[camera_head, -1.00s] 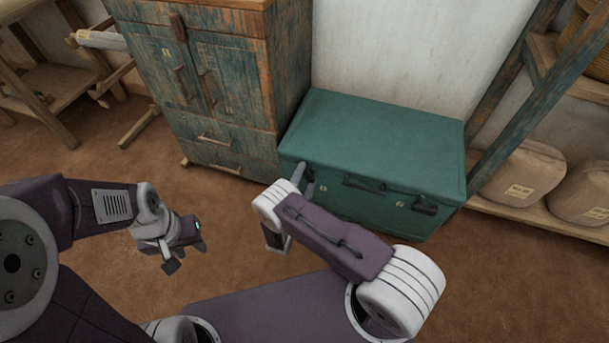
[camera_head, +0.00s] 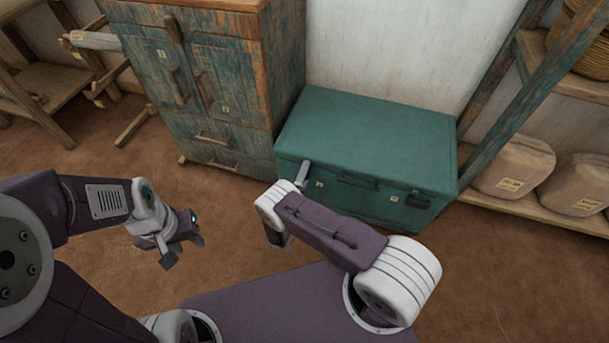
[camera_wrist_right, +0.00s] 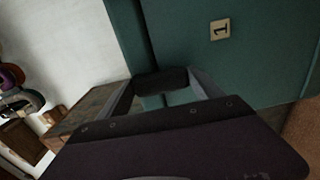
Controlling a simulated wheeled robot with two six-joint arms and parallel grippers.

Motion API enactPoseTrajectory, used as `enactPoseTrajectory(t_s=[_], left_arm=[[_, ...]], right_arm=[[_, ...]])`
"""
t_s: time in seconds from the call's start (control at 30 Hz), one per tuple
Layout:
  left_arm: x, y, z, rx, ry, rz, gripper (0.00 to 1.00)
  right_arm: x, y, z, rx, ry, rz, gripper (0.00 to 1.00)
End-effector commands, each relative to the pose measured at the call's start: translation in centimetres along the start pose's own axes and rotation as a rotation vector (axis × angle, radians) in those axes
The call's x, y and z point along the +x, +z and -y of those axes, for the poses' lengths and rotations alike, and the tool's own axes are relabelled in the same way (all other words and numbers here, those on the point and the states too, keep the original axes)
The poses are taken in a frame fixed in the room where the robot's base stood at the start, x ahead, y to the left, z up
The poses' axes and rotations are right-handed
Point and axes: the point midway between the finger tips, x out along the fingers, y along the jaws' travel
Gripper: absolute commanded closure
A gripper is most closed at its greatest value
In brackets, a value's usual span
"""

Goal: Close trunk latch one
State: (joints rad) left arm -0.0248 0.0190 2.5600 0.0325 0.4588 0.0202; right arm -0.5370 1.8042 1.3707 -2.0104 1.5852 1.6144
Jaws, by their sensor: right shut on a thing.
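The closed teal trunk (camera_head: 365,130) stands against the wall. Its left front latch, beside the small "1" tag (camera_wrist_right: 220,29), is the dark latch piece (camera_wrist_right: 160,80) between my right fingers in the right wrist view. My right gripper (camera_wrist_right: 165,84) is shut on it at the seam of the lid; in the head view a grey finger (camera_head: 303,172) shows at the trunk's left front and hides the latch. The right front latch (camera_head: 417,199) is dark and shows clear. My left gripper (camera_head: 183,250) is open and empty above the floor.
A worn blue-brown cabinet (camera_head: 215,90) stands close on the trunk's left. A shelf frame (camera_head: 510,95) with wrapped bundles (camera_head: 515,168) is on the right. A dark handle (camera_head: 358,181) is at the trunk's front middle.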

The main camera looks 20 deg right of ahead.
Motion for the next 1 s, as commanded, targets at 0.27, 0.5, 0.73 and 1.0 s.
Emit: enactPoseTrajectory(t_s=[0.27,0.5,0.73,1.0], left_arm=[[0.0,0.0,0.0,0.0,0.0,0.0,0.64],[0.0,0.0,0.0,0.0,0.0,0.0,0.64],[-0.3,0.0,0.0,0.0,0.0,0.0,0.64],[-2.1,-0.2,0.0,0.0,0.0,0.0,0.64]], right_arm=[[0.0,0.0,0.1,0.004,-0.002,0.0,0.65],[0.0,0.0,0.1,0.003,-0.001,0.0,0.03],[-0.5,-0.1,-0.1,0.001,-0.001,-0.001,0.03],[-5.7,-0.2,-0.3,0.001,-0.001,-0.007,0.03]])
